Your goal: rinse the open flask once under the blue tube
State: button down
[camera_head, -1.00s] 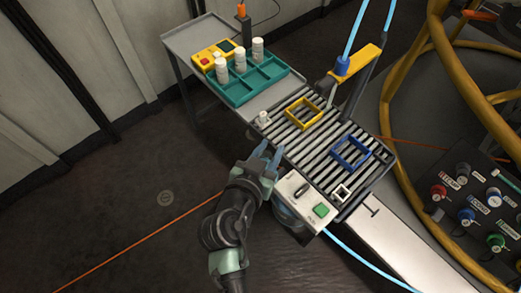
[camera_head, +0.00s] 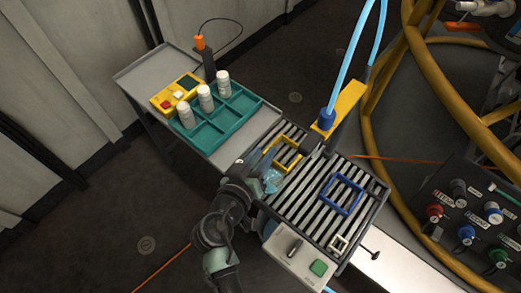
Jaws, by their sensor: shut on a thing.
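My gripper (camera_head: 262,172) is at the left edge of the slatted rack, just left of and below the yellow square frame (camera_head: 287,156). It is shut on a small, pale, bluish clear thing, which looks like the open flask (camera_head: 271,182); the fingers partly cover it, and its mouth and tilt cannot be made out. The blue tube (camera_head: 352,62) comes down from the top to a dark blue collar (camera_head: 326,119) on a yellow arm (camera_head: 346,101), up and right of my gripper. I cannot see any water running.
A teal tray (camera_head: 238,126) with three white bottles and a yellow box (camera_head: 172,94) stand behind.

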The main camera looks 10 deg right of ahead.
notch_tip(320, 180, down, 3)
jog(key=shift+r+n+h+b, duration=0.15)
jog(key=shift+n+h+b, duration=0.45)
jog(key=shift+n, duration=0.4)
jog(key=shift+d+r+n+h, duration=0.15)
jog(key=shift+n+h, duration=0.25)
jog(key=shift+n, duration=0.2)
jog(key=n, duration=0.1)
jog(key=d+n+h, duration=0.1)
jog(key=n, duration=0.1)
jog(key=n+h+p, duration=0.1)
jog(key=shift+s+d+n, duration=0.25)
jog(key=shift+s+n, duration=0.05)
jog(key=shift+s, duration=0.1)
jog(key=shift+n+h+b, duration=0.5)
jog(key=shift+n+b, duration=0.15)
jog(key=shift+n, duration=0.25)
jog(key=shift+r+n+t+h, duration=0.15)
jog(key=shift+n+t+h, duration=0.15)
jog(key=shift+n, duration=0.5)
jog(key=n+t, duration=0.1)
jog(key=n, duration=0.1)
jog(key=r+n+b, duration=0.1)
jog(key=n, duration=0.1)
jog(key=n+t, duration=0.1)
jog(key=n, duration=0.1)
jog(key=shift+w+a+r+n+t+h, duration=0.1)
jog(key=shift+a+r+n+t+h, duration=0.1)
jog(key=shift+r+n+t+h, duration=0.15)
